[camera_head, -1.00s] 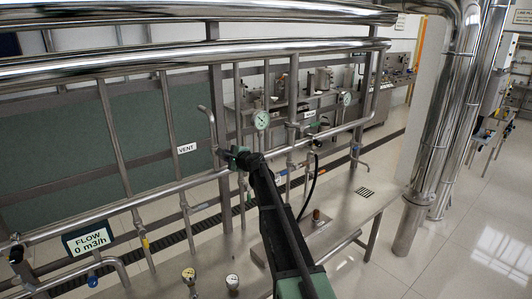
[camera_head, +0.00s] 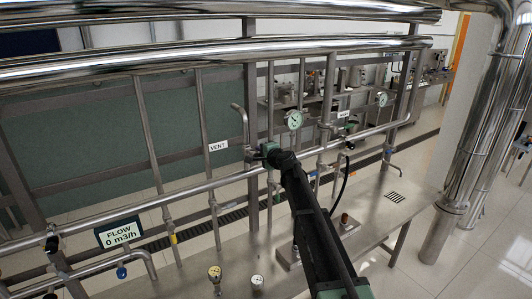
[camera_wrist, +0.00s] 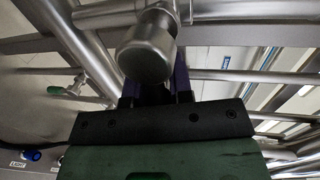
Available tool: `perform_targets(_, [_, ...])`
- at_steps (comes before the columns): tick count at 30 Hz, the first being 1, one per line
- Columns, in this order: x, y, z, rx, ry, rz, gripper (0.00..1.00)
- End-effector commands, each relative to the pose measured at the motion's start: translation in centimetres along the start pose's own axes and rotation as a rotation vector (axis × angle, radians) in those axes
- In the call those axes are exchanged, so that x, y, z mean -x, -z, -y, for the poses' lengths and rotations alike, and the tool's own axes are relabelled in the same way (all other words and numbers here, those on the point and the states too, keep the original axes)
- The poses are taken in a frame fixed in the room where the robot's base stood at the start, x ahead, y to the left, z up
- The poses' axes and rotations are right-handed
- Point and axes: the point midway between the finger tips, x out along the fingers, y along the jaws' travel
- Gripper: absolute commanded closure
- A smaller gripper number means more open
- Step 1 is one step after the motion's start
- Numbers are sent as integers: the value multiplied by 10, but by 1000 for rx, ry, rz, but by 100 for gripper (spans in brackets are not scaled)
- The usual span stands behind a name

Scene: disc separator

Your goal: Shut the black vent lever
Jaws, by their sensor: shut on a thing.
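My gripper (camera_head: 262,152) is at the vertical vent pipe (camera_head: 246,128), just right of the white VENT sign (camera_head: 218,146). Its arm hides most of the grip in the head view. In the wrist view, the purple fingers of my gripper (camera_wrist: 157,90) are close together around a narrow dark piece (camera_wrist: 153,93), seemingly the black vent lever. The lever's full shape and angle are hidden. A rounded metal fitting (camera_wrist: 147,52) stands directly in front of the fingers and covers their tips.
A horizontal pipe (camera_head: 190,190) runs beside the grip. Pressure gauges (camera_head: 294,120) stand to the right. A flow display (camera_head: 118,235) hangs at left. A steel bench (camera_head: 375,205) lies below, and thick shiny pipes (camera_head: 200,60) cross above.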

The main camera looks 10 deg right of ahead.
Motion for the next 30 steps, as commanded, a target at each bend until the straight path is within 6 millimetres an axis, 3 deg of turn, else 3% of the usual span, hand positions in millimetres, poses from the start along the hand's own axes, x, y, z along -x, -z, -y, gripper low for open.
perform_targets(5, [0,0,0,4,-1,-1,100])
perform_targets(6, [0,0,0,4,-1,-1,75])
perform_targets(10, [0,0,0,2,0,-1,55])
perform_targets(21, [8,0,1,0,0,-1,54])
perform_targets(26, [37,-1,2,-1,0,-1,54])
perform_targets(30, [74,-1,2,1,0,-2,54])
